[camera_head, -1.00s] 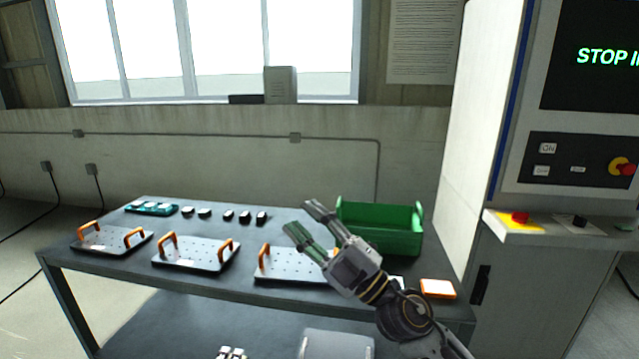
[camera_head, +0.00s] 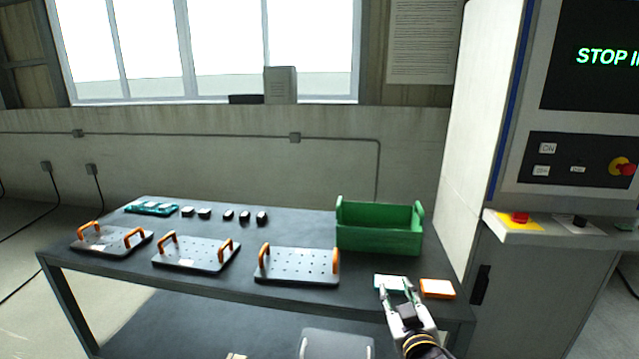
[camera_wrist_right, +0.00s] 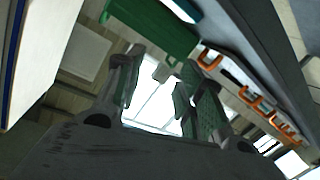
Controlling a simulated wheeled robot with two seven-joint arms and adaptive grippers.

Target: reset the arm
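My right gripper (camera_head: 397,286) is in the lower right of the head view, low by the table's front edge, its fingers pointing away from me. Its two fingers stand apart with nothing between them. In the right wrist view the gripper (camera_wrist_right: 160,75) also shows a clear gap between its green-padded fingers. In the head view the fingertips overlap a white block (camera_head: 388,281); I cannot tell whether they touch it. My left gripper is not seen.
The dark table (camera_head: 300,225) holds plates with orange handles (camera_head: 297,266), several small dark blocks (camera_head: 245,217), a teal tray (camera_head: 131,208), a green bin (camera_head: 380,238) and an orange-edged block (camera_head: 437,289). A machine cabinet (camera_head: 545,280) stands at right.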

